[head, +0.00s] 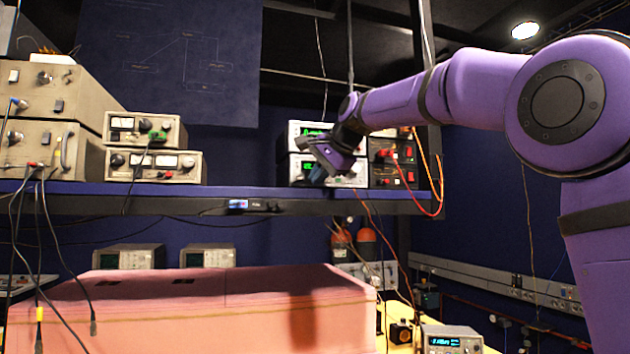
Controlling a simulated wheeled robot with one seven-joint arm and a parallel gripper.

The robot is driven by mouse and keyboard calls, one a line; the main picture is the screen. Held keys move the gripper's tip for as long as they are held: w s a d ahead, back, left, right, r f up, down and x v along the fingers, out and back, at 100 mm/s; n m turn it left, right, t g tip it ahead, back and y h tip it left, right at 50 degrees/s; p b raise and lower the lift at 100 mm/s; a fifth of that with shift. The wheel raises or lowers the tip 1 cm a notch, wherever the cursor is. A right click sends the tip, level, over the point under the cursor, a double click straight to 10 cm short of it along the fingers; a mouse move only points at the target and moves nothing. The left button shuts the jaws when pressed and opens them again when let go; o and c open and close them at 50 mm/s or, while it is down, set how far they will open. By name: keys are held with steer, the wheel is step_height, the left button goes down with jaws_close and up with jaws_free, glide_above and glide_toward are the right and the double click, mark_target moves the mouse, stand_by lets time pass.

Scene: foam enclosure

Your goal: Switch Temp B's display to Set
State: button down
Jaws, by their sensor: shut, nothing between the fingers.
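Two white instruments with green lit displays are stacked on the blue shelf, right of centre in the head view: an upper unit (300,130) and a lower unit (296,171). Their labels are too small to read, so I cannot tell which is Temp B or whether its display is on Set. My gripper (314,160) is shut and empty. It is in front of the stack and hides part of both front panels. I cannot tell whether its tips touch a panel.
Dark units with red plugs (391,153) stand right of the stack, with orange and red cables hanging. Beige instruments (151,166) stand on the shelf's left. A small lit device (250,205) is on the shelf edge (200,204). A pink foam block (200,310) lies below.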

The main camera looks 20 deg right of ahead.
steer(key=s, duration=0.5)
stand_by(0.5)
stand_by(0.7)
steer(key=s+d+f+n+g+h, duration=0.1)
steer(key=s+d+f+n, duration=0.1)
steer(key=s+f, duration=0.8)
steer(key=s+d+f+n+g+h, duration=0.1)
steer(key=s+d+f+n, duration=0.2)
steer(key=s+f, duration=0.7)
steer(key=s+d+f+n+g+h, duration=0.1)
steer(key=s+d+f+n, duration=0.1)
steer(key=s+f+n, duration=0.4)
steer(key=s+f, duration=0.4)
steer(key=s, duration=0.5)
steer(key=shift+s+d+g+h, duration=0.15)
steer(key=shift+g+h, duration=0.25)
